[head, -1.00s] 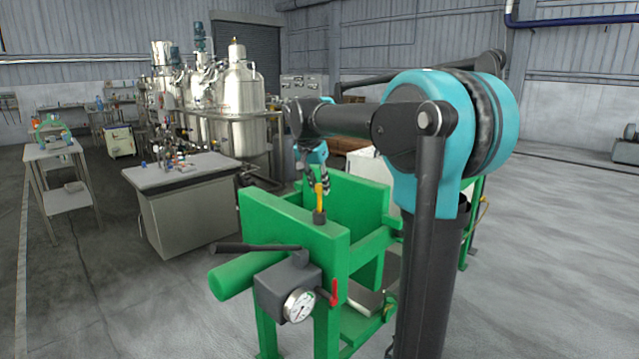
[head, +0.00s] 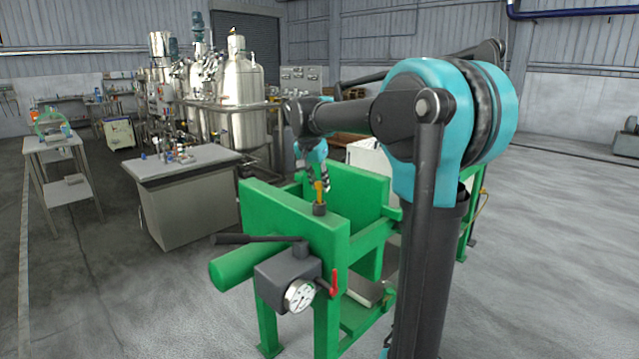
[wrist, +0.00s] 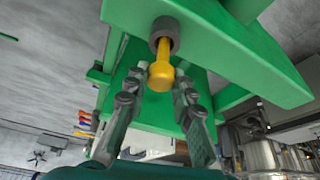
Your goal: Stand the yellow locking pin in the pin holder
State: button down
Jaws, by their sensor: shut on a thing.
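The yellow locking pin (head: 319,192) is upright at the dark pin holder (head: 319,209) on top of the green frame. In the wrist view, the pin (wrist: 161,74) has its wide head toward the camera, and its narrower shaft runs into the opening of the round dark holder (wrist: 164,28). My gripper (head: 320,184) is above the holder, with its fingers at the pin's upper part. In the wrist view, the gripper's fingertips (wrist: 161,69) lie on both sides of the pin's head, shut on it. How deep the shaft sits is hidden.
The green frame (head: 275,210) carries a black lever (head: 262,239), a gauge (head: 299,295) and a red handle (head: 334,283) at its near side. A grey bench (head: 190,205) with small items stands to the left. Steel tanks (head: 240,90) stand behind.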

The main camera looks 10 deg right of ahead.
jog(key=c, duration=1.2)
grip_release()
jog(key=v, duration=1.2)
jog(key=shift+f, duration=0.1)
jog(key=n, duration=0.2)
send_over(335, 229)
jog(key=w+a, duration=0.2)
jog(key=a, duration=0.1)
notch_tip(335, 229, down, 11)
jog(key=shift+n+y, duration=0.8)
jog(key=shift+n, duration=0.1)
jog(key=s+f, duration=0.1)
jog(key=f, duration=0.2)
jog(key=s+d+f, duration=0.1)
jog(key=s+f, duration=0.1)
jog(key=f, duration=0.1)
jog(key=s+d+f, duration=0.1)
jog(key=s+f, duration=0.1)
jog(key=shift+s+f, duration=0.15)
jog(key=shift+f, duration=0.25)
jog(key=s+d+f+n+y, duration=0.1)
jog(key=s+f+n, duration=0.3)
jog(key=s+f, duration=1.3)
jog(key=shift+d+f+t, duration=0.25)
jog(key=shift+d+t, duration=0.15)
jog(key=shift+d, duration=0.15)
